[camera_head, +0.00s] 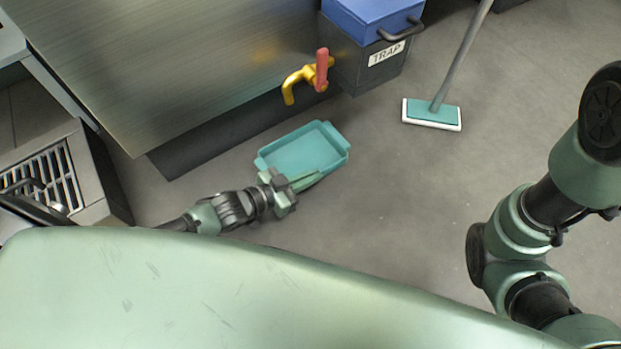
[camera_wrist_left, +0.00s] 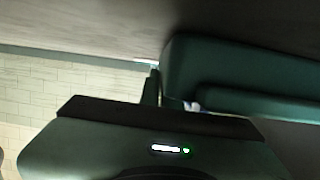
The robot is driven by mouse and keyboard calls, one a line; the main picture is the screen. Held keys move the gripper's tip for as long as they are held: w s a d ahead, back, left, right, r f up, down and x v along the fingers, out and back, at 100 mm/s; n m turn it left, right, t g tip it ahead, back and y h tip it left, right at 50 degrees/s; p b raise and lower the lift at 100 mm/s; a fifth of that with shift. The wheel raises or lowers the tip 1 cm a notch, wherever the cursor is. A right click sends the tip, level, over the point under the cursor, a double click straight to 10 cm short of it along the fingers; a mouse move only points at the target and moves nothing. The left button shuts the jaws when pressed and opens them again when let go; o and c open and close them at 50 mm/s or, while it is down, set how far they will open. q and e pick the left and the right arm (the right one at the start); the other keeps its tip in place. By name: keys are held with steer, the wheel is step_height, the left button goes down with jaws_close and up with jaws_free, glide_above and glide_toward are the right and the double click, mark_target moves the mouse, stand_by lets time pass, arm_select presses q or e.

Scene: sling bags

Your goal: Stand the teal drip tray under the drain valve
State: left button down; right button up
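The teal drip tray (camera_head: 303,150) is a shallow rectangular pan with a tab at each end. In the head view it is at the middle, nearer to me than the drain valve; whether it touches the floor I cannot tell. The valve is a yellow pipe (camera_head: 291,84) with a red handle (camera_head: 322,70), its spout pointing down. My left gripper (camera_head: 303,181) is at the tray's near side. In the left wrist view the tray (camera_wrist_left: 245,62) appears dark, close to the gripper. Whether the fingers clamp its wall is unclear. My right gripper is out of view.
A steel-sided unit (camera_head: 180,60) stands behind the tray, with a box labelled TRAP (camera_head: 370,70) and a blue lid (camera_head: 368,15). A teal-headed mop (camera_head: 432,114) rests on the floor at right. A floor grate (camera_head: 48,178) is at left. Grey floor is clear right of the tray.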

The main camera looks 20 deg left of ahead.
arm_select(q)
steer(key=c, duration=2)
jaws_free()
steer(key=shift+f, duration=0.1)
steer(key=o, duration=0.4)
steer(key=shift+c, duration=0.2)
steer(key=p+v, duration=0.2)
steer(key=v, duration=0.1)
steer(key=p+v, duration=0.2)
steer(key=v, duration=0.2)
steer(key=p+v, duration=0.3)
steer(key=v, duration=0.1)
steer(key=shift+a+r, duration=0.1)
steer(key=shift+r, duration=0.3)
steer(key=shift+s+a, duration=0.2)
steer(key=shift+s, duration=0.15)
